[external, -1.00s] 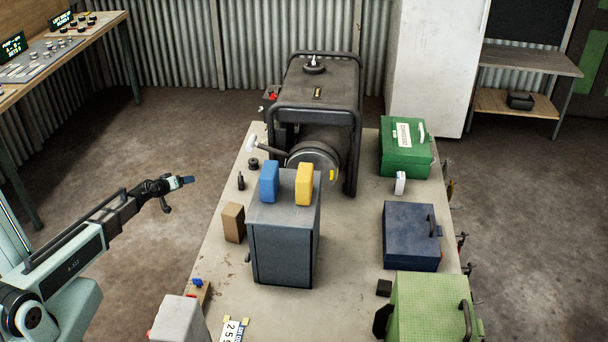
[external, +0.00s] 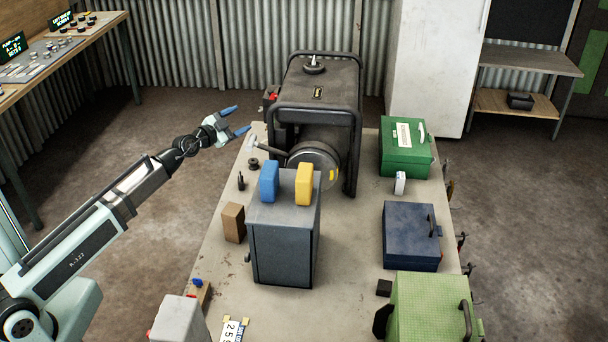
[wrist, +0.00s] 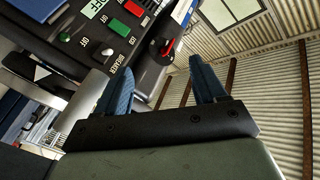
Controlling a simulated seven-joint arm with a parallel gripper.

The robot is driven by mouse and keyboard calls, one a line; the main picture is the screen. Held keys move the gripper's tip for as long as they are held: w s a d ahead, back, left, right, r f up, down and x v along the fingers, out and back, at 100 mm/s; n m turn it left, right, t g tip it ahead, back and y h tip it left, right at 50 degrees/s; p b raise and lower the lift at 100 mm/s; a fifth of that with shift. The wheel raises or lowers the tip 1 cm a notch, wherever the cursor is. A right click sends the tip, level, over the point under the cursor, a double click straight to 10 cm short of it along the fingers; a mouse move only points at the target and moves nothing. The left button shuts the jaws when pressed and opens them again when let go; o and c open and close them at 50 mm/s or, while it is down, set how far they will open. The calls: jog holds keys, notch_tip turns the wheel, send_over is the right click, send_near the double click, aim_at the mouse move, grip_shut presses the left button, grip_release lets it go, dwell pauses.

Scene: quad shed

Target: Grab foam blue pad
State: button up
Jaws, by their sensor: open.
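The blue foam pad (external: 269,181) stands upright on top of a grey metal box (external: 284,240), at its left side. A similar yellow pad (external: 304,184) stands to its right, with a gap between them. My gripper (external: 238,119) is open and empty, up and left of the blue pad, near the table's far left edge. In the wrist view my gripper's two blue fingers (wrist: 165,88) are spread apart with nothing between them. The blue pad cannot be made out for certain in the wrist view.
A black generator (external: 318,90) with a tube frame stands behind the pads; its switch panel (wrist: 115,35) shows in the wrist view. A brown block (external: 233,222) stands left of the grey box. Green (external: 405,158) and navy (external: 408,250) cases stand at right.

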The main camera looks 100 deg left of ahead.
jog(key=w+d+r+m, duration=0.1)
jog(key=w+d, duration=0.1)
jog(key=w+d+r+m+t+h, duration=0.1)
jog(key=w+r, duration=0.1)
jog(key=w+d+r+m, duration=0.1)
jog(key=w+d, duration=0.1)
jog(key=shift+w+d+r, duration=0.25)
jog(key=shift+w+d, duration=0.05)
jog(key=shift+d, duration=0.05)
jog(key=w+d+r+m+h, duration=0.3)
jog(key=w+d, duration=0.4)
jog(key=d, duration=0.2)
jog(key=m+g+h, duration=0.5)
jog(key=m+g, duration=0.5)
jog(key=m, duration=0.4)
send_near(266, 170)
jog(key=shift+w+a+f, duration=0.15)
jog(key=shift+w+a, duration=0.8)
jog(key=shift+w, duration=0.2)
jog(key=shift+m+g+h, duration=0.6)
jog(key=x, duration=0.4)
jog(key=s+x, duration=0.1)
jog(key=x, duration=0.1)
jog(key=shift+s+d+f, duration=0.1)
jog(key=shift+d+f, duration=0.1)
jog(key=shift+f, duration=0.25)
jog(key=shift+w+x, duration=0.15)
jog(key=shift+x, duration=1.4)
jog(key=shift+w+x, duration=0.1)
jog(key=shift+x, duration=1.5)
